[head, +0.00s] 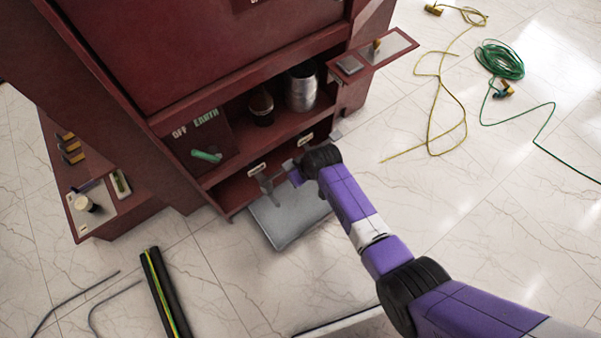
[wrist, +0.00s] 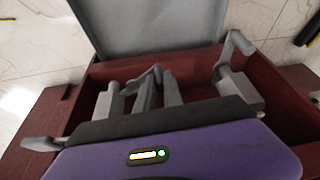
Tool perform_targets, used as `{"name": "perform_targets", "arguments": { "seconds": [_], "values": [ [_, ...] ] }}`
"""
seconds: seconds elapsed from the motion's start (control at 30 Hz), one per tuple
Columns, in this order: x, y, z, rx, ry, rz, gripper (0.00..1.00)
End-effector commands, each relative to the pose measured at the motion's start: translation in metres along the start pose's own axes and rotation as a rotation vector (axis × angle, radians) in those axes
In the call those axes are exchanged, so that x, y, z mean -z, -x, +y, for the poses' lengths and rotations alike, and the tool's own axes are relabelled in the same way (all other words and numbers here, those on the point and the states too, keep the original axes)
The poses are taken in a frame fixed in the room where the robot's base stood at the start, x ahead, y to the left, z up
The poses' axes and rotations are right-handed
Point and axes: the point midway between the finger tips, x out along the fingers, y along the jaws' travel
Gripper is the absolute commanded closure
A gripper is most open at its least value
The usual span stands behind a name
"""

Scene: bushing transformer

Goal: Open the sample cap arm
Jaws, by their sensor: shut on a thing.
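My gripper (wrist: 160,78) is at the open lower compartment of the dark red transformer cabinet (head: 180,120). In the wrist view its two grey fingers are close together and shut on a thin grey bent arm (wrist: 136,82), which looks like the sample cap arm. In the head view my gripper (head: 290,172) is at the low front of the cabinet, beside a small grey bent handle (head: 265,184). The contact is too small to tell there.
A flat grey panel (head: 285,225) juts out below the compartment; it also fills the top of the wrist view (wrist: 150,25). Another grey crank (wrist: 236,45) stands at right. A green lever (head: 207,156) is above. Cables (head: 165,300) lie on the floor.

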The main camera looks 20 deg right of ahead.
Motion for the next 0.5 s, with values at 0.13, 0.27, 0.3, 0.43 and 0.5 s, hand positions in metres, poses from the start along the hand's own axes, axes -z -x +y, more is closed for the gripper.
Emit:
{"name": "perform_targets", "arguments": {
  "seconds": [0.13,0.27,0.3,0.43,0.5],
  "values": [
    [0.0,-0.0009,-0.0012,0.001,0.001,-0.001,1.0],
    [0.0001,-0.0009,-0.0012,0.001,0.001,-0.001,1.0],
    [0.0001,-0.0009,-0.0012,0.001,0.001,-0.001,1.0],
    [0.0001,-0.0008,-0.0011,0.001,0.001,-0.001,1.0],
    [0.0,-0.0008,-0.001,0.001,0.001,-0.001,0.77]
  ]
}}
